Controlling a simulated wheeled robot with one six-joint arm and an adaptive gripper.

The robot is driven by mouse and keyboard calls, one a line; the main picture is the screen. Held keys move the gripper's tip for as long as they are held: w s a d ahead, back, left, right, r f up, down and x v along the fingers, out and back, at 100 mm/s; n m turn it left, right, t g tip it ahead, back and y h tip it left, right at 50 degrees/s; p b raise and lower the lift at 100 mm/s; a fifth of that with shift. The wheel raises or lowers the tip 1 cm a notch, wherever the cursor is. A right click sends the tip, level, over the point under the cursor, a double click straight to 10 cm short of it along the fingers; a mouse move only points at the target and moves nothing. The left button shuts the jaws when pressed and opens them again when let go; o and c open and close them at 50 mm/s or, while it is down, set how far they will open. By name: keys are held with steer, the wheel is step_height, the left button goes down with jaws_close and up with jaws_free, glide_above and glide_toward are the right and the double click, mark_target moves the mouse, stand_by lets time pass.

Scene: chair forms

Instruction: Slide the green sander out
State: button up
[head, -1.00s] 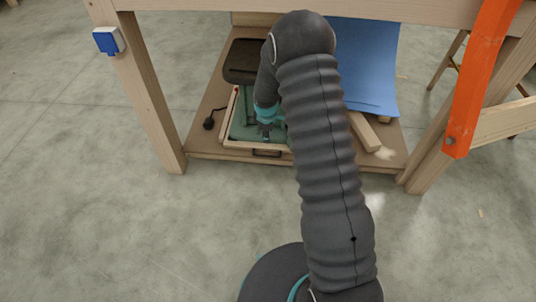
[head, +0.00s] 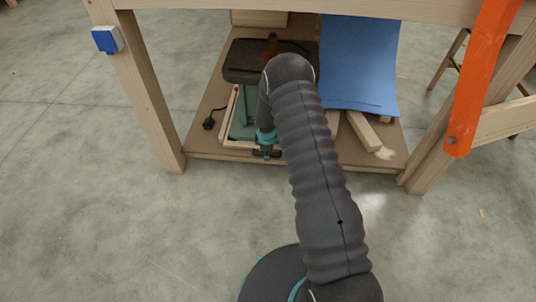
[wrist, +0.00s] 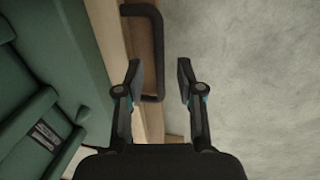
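The green sander (head: 242,118) sits low under the bench on a light wooden tray (head: 230,143); my arm hides part of it. In the wrist view its green body (wrist: 75,50) fills the left side. A dark bar handle (wrist: 153,30) stands out from the tray's wooden front. My gripper (wrist: 160,72) is open and empty, with one finger on each side of the handle bar in that view. Whether the fingers are level with the bar or above it, I cannot tell. In the head view my gripper (head: 267,154) is at the tray's front edge.
The tray rests on a brown lower shelf (head: 195,145). A black plug (head: 208,123) lies left of it. Wooden offcuts (head: 365,131) and a blue sheet (head: 360,65) are to the right. Bench legs (head: 150,95) flank the opening. The concrete floor in front is clear left of my arm.

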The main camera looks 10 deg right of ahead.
steer(key=shift+w+f, duration=0.15)
steer(key=shift+f, duration=0.55)
jaws_close()
